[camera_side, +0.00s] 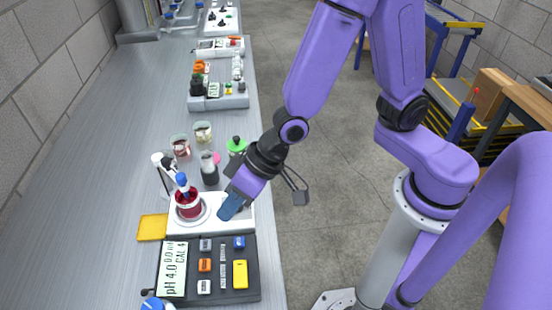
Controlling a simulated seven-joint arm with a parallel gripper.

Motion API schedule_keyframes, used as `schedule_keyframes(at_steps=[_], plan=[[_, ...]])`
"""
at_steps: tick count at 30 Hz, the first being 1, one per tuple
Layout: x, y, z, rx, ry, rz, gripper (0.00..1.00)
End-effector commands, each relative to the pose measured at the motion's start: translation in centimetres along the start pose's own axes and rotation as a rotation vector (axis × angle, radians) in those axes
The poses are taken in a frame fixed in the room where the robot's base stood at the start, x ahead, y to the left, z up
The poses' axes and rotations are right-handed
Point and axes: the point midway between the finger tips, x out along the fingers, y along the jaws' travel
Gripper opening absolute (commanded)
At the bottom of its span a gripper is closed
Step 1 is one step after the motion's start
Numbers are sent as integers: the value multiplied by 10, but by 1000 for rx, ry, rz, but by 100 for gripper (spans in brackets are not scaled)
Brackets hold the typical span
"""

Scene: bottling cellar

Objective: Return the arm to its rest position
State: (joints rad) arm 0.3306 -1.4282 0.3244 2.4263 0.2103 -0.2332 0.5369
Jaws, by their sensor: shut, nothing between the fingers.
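My purple arm reaches in from the right, bent over the edge of the grey bench (110,120). My gripper (229,209) points down and left, its blue fingers shut with nothing held. It is low over the right part of a white stirrer unit (180,227); whether it touches the unit I cannot tell. A beaker of red liquid (188,205) stands on the unit's round plate just left of my gripper. A probe with a blue cap (182,180) stands in the beaker. The wrist hides part of the bench behind it.
A dark meter (252,283) with a pH display and coloured buttons lies in front. A yellow pad (152,228) is at left. Behind stand a dark-liquid bottle (209,173), a green-topped bottle (237,146) and two small beakers (180,147). Open floor (310,90) lies right of the bench.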

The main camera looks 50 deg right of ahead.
Motion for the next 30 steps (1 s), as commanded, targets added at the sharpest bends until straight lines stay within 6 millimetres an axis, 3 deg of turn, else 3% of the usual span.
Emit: schedule_keyframes(at_steps=[12, 18, 23, 30], plan=[[-139, 56, 79, -486, -368, 104, 0], [-194, 86, 111, -663, -510, 150, 0], [-215, 99, 123, -725, -569, 169, 0], [-218, 101, 126, -737, -582, 173, 0]])
